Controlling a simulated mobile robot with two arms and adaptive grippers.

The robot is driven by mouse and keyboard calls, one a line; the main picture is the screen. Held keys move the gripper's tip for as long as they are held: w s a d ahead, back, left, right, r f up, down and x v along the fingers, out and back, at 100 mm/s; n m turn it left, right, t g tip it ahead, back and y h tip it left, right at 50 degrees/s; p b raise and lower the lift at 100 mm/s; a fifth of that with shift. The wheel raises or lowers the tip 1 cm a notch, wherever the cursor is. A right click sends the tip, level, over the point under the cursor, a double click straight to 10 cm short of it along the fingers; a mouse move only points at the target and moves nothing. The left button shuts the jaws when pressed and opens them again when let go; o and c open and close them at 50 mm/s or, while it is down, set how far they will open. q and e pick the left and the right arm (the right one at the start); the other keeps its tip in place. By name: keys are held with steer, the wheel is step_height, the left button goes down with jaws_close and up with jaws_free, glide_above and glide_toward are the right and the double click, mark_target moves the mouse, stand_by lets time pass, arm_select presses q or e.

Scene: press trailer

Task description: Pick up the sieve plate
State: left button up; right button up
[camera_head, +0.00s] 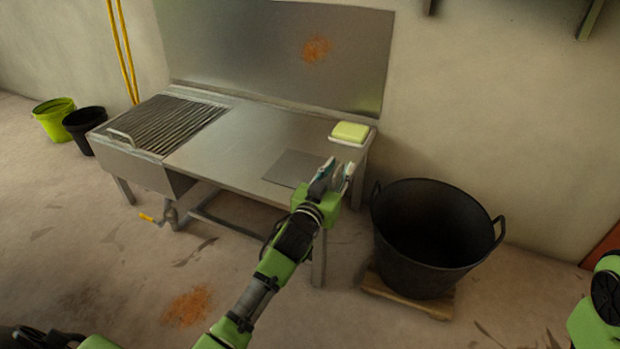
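A flat, dark grey square plate (292,168) lies on the right half of the steel table (235,150); it looks like the sieve plate, but no holes can be made out. My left gripper (338,172) is over the table's front right part, just right of the plate. Its two fingers point away from me and stand apart, with nothing seen between them. Whether a finger touches the plate cannot be told. My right gripper is out of view; only a green part of that arm shows at the right edge.
A ribbed grate (165,122) with a handle covers the table's left basin. A yellow block (350,131) sits in a white dish at the back right. A large black tub (425,265) stands on a wooden pallet (440,307) right of the table. Two buckets stand far left.

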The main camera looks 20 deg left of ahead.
arm_select(q)
jaws_close()
steer(key=shift+w+r, duration=0.1)
steer(key=shift+r, duration=0.15)
steer(key=shift+r+p, duration=0.25)
steer(key=shift+p, duration=0.1)
